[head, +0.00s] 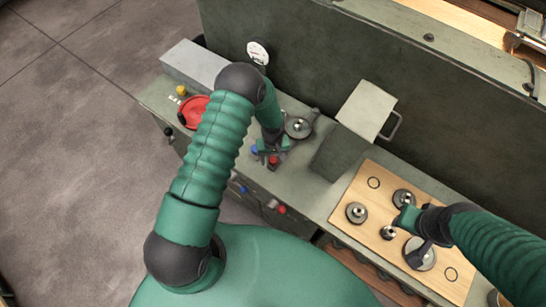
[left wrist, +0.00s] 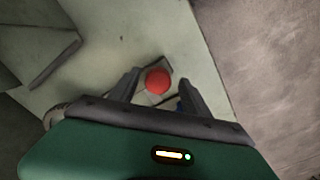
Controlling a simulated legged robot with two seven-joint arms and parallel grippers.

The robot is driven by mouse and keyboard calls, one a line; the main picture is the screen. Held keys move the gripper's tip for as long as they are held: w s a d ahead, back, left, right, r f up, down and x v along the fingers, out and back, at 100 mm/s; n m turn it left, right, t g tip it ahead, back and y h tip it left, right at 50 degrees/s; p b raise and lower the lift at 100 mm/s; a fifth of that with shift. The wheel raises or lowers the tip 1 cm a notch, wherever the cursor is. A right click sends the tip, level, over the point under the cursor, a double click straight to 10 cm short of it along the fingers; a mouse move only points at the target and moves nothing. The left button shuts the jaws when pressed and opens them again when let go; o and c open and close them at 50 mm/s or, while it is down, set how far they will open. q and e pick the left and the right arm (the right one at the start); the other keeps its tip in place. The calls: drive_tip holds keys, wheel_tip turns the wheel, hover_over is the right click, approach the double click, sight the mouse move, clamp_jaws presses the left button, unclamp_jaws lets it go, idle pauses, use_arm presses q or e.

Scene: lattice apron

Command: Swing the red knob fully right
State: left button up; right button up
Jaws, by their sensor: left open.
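The red knob (head: 273,161) is on the grey-green bench top, at the tip of my left gripper (head: 270,150). My left gripper's two dark fingers (left wrist: 157,84) are spread, one on each side of the knob in that picture. I cannot tell if they touch it. My right gripper (head: 402,232) is over the wooden board at the right; its jaw opening is unclear.
A blue knob (head: 254,150) is close beside the left gripper. A round metal fitting (head: 298,127), a red dish (head: 193,112) and a grey box with an open lid (head: 366,108) stand nearby. The wooden board (head: 345,205) bears several metal weights. A tall panel (head: 300,55) rises behind.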

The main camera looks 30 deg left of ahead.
use_arm(q)
drive_tip(key=shift+w+d+f, duration=0.1)
drive_tip(key=shift+w+f, duration=0.05)
drive_tip(key=shift+w, duration=0.1)
drive_tip(key=c, duration=0.6)
clamp_jaws()
drive_tip(key=shift+w, duration=0.1)
idle(0.4)
